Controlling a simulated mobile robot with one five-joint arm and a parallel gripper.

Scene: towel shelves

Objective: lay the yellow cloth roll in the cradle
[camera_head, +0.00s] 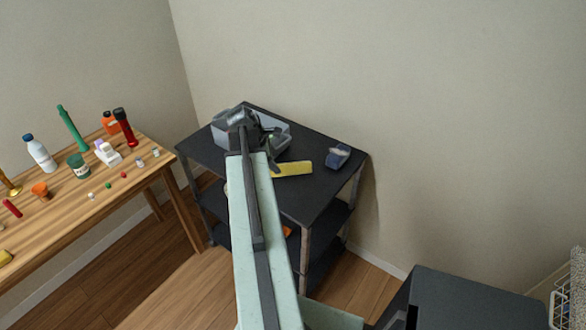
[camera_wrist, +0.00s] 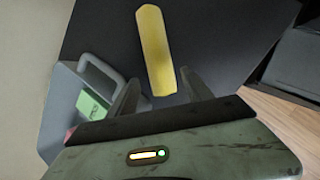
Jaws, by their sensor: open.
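The yellow cloth roll (camera_head: 292,169) lies on the black top of the shelf unit, just right of my gripper. In the wrist view the yellow roll (camera_wrist: 154,48) lies lengthwise ahead of my gripper (camera_wrist: 158,78), its near end between the fingertips. My gripper is open and empty; contact with the roll cannot be told. In the head view my gripper (camera_head: 268,146) is partly hidden by my arm. A small dark blue and grey piece (camera_head: 338,156) sits near the right edge of the top; whether it is the cradle cannot be told.
A grey bin (camera_wrist: 59,100) with a handle stands left of my gripper, close to it, with a green box (camera_wrist: 92,106) inside. The shelf top (camera_head: 315,193) is bare in front of the roll. A wooden table (camera_head: 70,210) with bottles and small items stands left.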

